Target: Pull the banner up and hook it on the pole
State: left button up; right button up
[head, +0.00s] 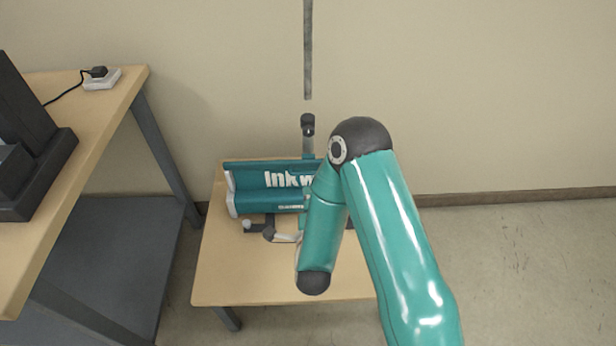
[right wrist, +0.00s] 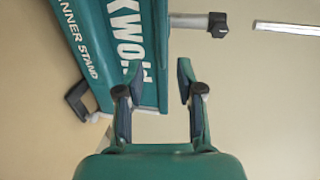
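The teal banner stand (head: 255,180) lies along a low wooden table, with white "Inkw..." lettering in the head view. The right wrist view shows the banner stand (right wrist: 90,30) from close by, with its top strip running up the picture. A grey pole (head: 308,50) rises behind it against the wall. A dark-capped post (head: 308,124) stands below the pole, with a gap between them. My right gripper (right wrist: 152,76) is open, its fingers apart around the near end of the strip; contact is unclear. In the head view my arm hides its fingers. My left gripper is not in view.
The low wooden table (head: 240,285) has bare room at its front. A taller workbench (head: 110,110) stands at the left, holding a black machine (head: 30,140) and a white socket block (head: 102,79). The floor (head: 530,260) at the right is clear.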

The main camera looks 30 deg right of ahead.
aim_at(308, 173)
jog(key=x, duration=1.1)
jog(key=shift+w+d+p, duration=0.2)
jog(key=shift+p, duration=0.1)
jog(key=shift+c, duration=0.3)
grip_shut()
jog(key=shift+s+d, duration=0.1)
